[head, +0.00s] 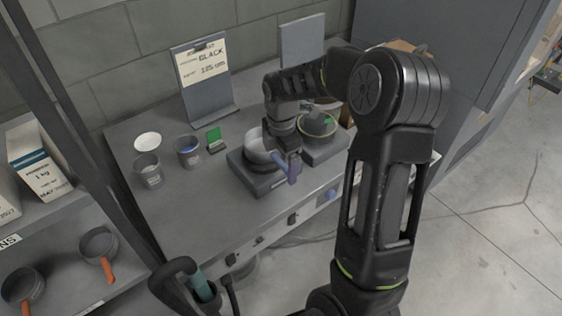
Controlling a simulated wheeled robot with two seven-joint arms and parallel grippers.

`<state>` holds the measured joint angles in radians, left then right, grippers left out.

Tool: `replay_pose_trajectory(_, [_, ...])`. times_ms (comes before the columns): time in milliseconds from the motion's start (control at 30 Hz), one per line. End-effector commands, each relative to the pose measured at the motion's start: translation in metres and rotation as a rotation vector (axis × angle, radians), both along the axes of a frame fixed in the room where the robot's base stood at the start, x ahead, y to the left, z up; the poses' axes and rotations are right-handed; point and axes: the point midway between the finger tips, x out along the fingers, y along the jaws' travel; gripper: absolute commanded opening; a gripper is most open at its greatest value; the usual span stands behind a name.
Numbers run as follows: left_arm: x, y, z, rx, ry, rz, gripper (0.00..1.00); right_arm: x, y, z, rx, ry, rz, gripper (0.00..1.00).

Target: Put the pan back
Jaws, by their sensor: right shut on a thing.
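A grey pan (257,149) with a blue-purple handle (294,170) sits on or just above the left dark square unit (247,178) on the grey table. My right arm reaches over from the right, and its gripper (291,158) is shut on the pan at the handle side. The gripper hides part of the pan, and I cannot tell whether the pan touches the unit. Two more pans, a nearer one (22,285) and a farther one (98,246), with orange handles, lie on the shelf at the lower left. My left gripper is not in view.
A second square unit (322,152) stands to the right, with a round dish (318,128) on it. Cups (187,151) (148,170), a white dish (147,141) and a sign stand (205,75) occupy the table's left and back. The front left of the table (190,205) is clear.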

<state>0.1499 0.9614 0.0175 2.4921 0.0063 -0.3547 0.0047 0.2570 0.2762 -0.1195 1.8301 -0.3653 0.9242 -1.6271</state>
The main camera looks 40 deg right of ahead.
Motion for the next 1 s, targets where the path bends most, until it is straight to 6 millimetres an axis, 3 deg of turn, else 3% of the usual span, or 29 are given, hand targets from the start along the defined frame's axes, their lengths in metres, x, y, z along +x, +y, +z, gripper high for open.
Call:
replay_pose_trajectory(800, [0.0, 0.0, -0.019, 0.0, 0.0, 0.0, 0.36, 0.0, 0.0, -0.026, 0.0, -0.001, 0.0, 0.41])
replay_pose_trajectory(833, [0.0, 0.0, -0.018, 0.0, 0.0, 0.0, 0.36, 0.0, 0.0, -0.025, 0.0, -0.001, 0.0, 0.92])
replay_pose_trajectory(933, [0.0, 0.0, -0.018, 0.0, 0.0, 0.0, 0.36, 0.0, 0.0, -0.025, 0.0, -0.001, 0.0, 1.0])
replay_pose_trajectory(1000, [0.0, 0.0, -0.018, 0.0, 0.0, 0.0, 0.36, 0.0, 0.0, -0.025, 0.0, -0.001, 0.0, 1.0])
